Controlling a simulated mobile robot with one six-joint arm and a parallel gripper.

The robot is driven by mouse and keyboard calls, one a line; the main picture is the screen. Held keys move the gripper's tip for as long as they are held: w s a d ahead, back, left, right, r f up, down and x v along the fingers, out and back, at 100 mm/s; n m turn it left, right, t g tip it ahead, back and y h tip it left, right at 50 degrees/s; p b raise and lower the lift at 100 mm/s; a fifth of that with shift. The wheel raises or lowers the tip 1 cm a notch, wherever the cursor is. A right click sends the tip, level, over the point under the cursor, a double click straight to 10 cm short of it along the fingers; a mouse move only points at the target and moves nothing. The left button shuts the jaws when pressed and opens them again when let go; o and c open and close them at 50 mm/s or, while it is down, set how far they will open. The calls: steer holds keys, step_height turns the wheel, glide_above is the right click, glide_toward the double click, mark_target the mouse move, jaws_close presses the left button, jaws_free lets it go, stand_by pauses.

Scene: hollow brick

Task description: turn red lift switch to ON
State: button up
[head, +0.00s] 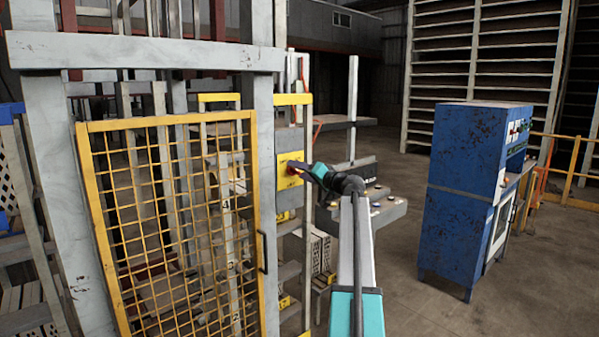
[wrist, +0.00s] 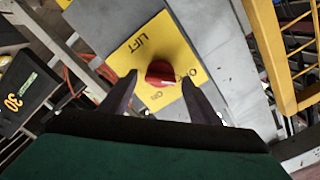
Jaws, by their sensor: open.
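The red lift switch (wrist: 166,74) is a round knob on a yellow plate (wrist: 133,52) marked LIFT, with ON and O lettering beside the knob. In the wrist view the plate appears turned, its letters upside down. My gripper (wrist: 155,88) is open, with one dark finger on each side of the knob; I cannot tell whether either finger touches it. In the head view the yellow plate (head: 284,162) sits on a grey post right of the mesh gate, and my gripper (head: 300,168) reaches it from the right. The knob's exact setting is unclear.
A yellow mesh gate (head: 170,215) in a grey frame stands left of the switch. A grey console with buttons (head: 385,207) is behind my arm. A blue cabinet (head: 460,190) stands on the right, with open floor (head: 415,300) in front.

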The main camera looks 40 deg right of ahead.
steer(key=c, duration=1.1)
steer(key=shift+o, duration=0.2)
steer(key=shift+a+f, duration=0.1)
steer(key=shift+a, duration=0.05)
